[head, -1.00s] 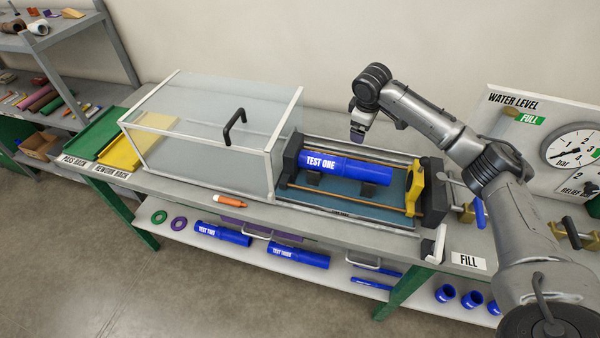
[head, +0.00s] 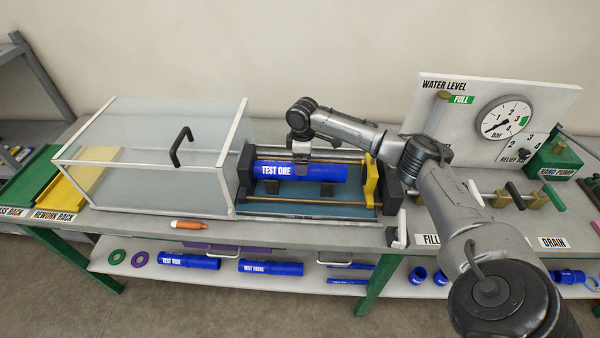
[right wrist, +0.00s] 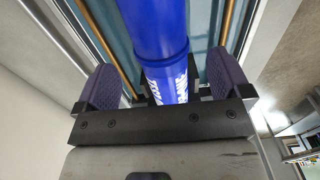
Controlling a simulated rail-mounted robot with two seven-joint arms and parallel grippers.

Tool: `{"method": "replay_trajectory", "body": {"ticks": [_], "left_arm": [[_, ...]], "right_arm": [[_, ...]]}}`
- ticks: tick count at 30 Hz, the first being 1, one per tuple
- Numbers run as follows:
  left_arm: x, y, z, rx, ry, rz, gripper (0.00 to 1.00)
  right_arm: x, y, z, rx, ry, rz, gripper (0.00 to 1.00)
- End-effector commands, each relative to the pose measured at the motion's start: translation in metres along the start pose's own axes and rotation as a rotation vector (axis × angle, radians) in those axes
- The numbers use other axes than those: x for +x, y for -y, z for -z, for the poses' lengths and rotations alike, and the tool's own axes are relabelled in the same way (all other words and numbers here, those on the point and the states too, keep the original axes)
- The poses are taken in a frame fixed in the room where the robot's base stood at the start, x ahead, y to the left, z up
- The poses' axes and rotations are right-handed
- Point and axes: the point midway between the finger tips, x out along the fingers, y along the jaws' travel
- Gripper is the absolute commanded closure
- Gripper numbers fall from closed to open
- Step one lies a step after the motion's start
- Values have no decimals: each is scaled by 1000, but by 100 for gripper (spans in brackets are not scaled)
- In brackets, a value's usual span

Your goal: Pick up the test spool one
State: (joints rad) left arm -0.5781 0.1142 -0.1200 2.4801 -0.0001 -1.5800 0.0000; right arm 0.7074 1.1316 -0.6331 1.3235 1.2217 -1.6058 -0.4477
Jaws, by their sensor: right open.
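Test spool one (head: 300,171) is a blue pipe with white "TEST ONE" lettering. It lies level on dark supports in the test rig (head: 310,209), between a dark end block and a yellow clamp. My right gripper (head: 301,158) is right above the spool, pointing down. In the right wrist view the spool (right wrist: 163,45) runs between the two purple finger pads of the open gripper (right wrist: 165,88). My left gripper is not in view.
A clear guard box with a black handle (head: 181,146) stands left of the spool. The yellow clamp (head: 371,182) is to its right. An orange marker (head: 188,225) lies in front. Spools two (head: 188,261) and three (head: 270,267) lie on the lower shelf. The water gauge panel (head: 490,118) stands at right.

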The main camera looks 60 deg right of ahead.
Motion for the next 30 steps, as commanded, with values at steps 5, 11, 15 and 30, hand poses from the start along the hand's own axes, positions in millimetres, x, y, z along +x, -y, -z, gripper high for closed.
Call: {"method": "replay_trajectory", "body": {"ticks": [5, 11, 15, 30], "left_arm": [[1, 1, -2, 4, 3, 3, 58], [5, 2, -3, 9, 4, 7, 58], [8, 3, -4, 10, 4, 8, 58], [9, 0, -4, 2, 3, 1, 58]], "right_arm": [[5, 0, 1, 0, -1, 0, 4], [24, 1, 5, 0, 0, 2, 4], [43, 0, 6, 1, 2, 1, 4], [54, 0, 6, 0, 0, -1, 20]]}}
